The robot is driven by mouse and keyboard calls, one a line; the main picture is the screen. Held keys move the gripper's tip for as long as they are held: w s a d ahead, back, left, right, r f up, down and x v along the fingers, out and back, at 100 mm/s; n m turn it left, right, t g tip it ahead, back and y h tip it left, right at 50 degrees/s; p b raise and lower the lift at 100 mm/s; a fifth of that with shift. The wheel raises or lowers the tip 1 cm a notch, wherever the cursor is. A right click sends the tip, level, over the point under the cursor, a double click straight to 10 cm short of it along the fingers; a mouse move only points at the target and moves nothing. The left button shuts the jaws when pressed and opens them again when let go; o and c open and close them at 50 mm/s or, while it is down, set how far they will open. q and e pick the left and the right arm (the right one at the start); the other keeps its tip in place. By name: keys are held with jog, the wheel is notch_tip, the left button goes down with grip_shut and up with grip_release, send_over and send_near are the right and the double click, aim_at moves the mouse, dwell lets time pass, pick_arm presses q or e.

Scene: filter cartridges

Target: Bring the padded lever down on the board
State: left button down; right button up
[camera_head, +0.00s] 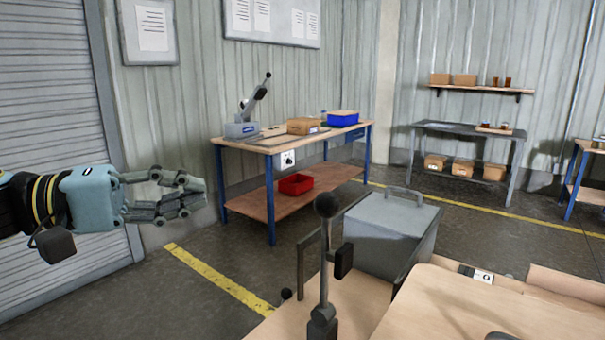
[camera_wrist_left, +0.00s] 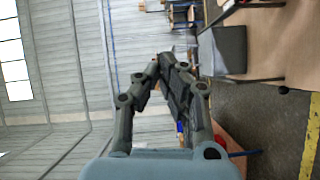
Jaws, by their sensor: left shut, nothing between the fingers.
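The padded lever (camera_head: 325,270) stands upright at the front centre in the head view. It has a black ball knob on top, a dark metal shaft, a black pad on its right side and a hinged foot on the wooden bench top. A pale wooden board (camera_head: 450,310) lies to its right. My left gripper (camera_head: 204,191) is at the left, well apart from the lever, with its fingers shut and empty. Its fingers also show in the left wrist view (camera_wrist_left: 167,62), near nothing they could touch. My right gripper is not in view.
A grey metal box with a handle (camera_head: 390,228) stands just behind the lever, beside a dark frame. A blue-legged workbench (camera_head: 270,145) with a red bin (camera_head: 296,184) stands farther back. The space between my left gripper and the lever looks clear.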

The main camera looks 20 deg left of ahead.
pick_arm(q)
jog(key=shift+s+r+m+g+p, duration=0.15)
jog(key=shift+r+m+g, duration=0.1)
jog(key=shift+r, duration=0.2)
jog(key=shift+s+r+m+g+p, duration=0.15)
jog(key=shift+r+m, duration=0.1)
jog(key=shift+r, duration=0.2)
jog(key=shift+w+d, duration=0.1)
jog(key=shift+w, duration=0.05)
jog(key=s+d+f+x, duration=0.1)
jog(key=s+x, duration=0.1)
jog(key=x, duration=1)
jog(key=shift+d+p, duration=0.45)
jog(key=shift+d, duration=0.1)
